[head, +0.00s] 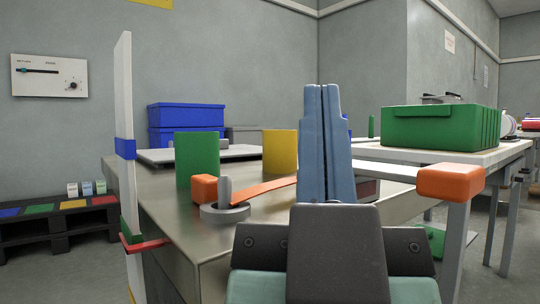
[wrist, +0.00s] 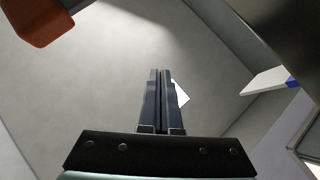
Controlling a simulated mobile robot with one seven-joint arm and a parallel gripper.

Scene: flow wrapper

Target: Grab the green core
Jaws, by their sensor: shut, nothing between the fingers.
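A green upright piece (head: 197,160), cylinder-like and probably the green core, stands on the metal table (head: 170,215) left of centre in the head view. A similar yellow piece (head: 280,152) stands to its right. My gripper (head: 325,90) is at the centre right of the head view, with its blue fingers closed together and nothing between them. It appears right of both pieces and apart from the green one. In the wrist view my gripper (wrist: 160,74) is also shut and empty, over grey floor; the green piece is not seen there.
A grey post on a round base (head: 225,212) with an orange arm stands before the green piece. A white upright post (head: 125,90) rises at the table's left. An orange-capped post (head: 451,182) and a green crate (head: 440,128) are at right.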

